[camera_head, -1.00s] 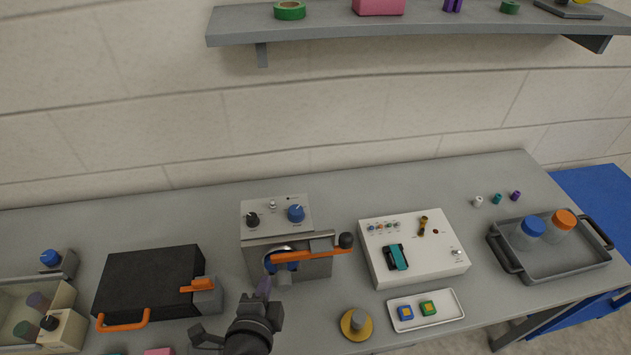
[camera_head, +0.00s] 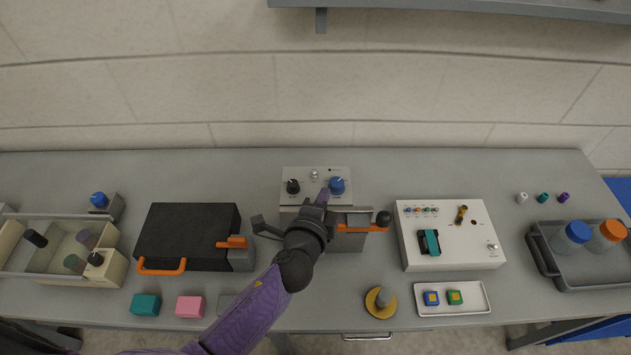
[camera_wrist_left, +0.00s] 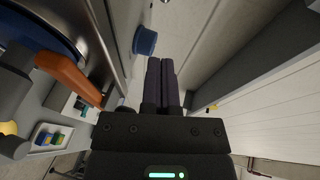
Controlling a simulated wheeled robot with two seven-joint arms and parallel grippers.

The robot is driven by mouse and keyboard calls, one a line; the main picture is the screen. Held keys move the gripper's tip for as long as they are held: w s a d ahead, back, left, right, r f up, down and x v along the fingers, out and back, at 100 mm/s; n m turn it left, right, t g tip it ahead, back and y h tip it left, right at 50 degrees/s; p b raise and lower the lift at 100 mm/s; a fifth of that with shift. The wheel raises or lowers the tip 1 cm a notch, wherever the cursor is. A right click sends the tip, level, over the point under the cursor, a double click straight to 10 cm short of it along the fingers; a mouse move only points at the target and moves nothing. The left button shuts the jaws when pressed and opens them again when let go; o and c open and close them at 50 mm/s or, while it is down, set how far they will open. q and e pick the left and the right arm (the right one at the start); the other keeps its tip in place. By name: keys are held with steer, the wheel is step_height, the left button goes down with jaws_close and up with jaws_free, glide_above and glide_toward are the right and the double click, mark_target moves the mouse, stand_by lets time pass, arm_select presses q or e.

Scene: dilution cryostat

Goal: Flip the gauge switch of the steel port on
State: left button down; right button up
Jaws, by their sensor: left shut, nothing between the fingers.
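The steel port (camera_head: 347,241) stands mid-bench, with a pale top panel carrying a black knob (camera_head: 293,186), a blue knob (camera_head: 337,186) and a small metal toggle switch (camera_head: 314,174) between and behind them. Which way the toggle leans is too small to tell. My left gripper (camera_head: 323,194) is shut and empty, its tips over the panel's front part, close to the blue knob and short of the toggle. In the left wrist view the shut fingers (camera_wrist_left: 160,75) point past the blue knob (camera_wrist_left: 145,40). My arm hides much of the port's front. My right gripper is out of view.
An orange lever (camera_head: 360,228) with a black ball end crosses the port's front right. A black case (camera_head: 187,235) stands left, a white instrument box (camera_head: 470,235) right. A brass-coloured disc with a grey post (camera_head: 381,302) is in front. The bench behind the port is clear.

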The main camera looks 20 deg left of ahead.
mark_target(315, 191)
arm_select(q)
steer(key=w, duration=0.1)
steer(key=w+a, duration=0.1)
steer(key=w+a+f, duration=0.1)
steer(key=shift+w, duration=0.35)
steer(key=shift+w+a+f, duration=0.15)
steer(key=shift+w+a, duration=0.25)
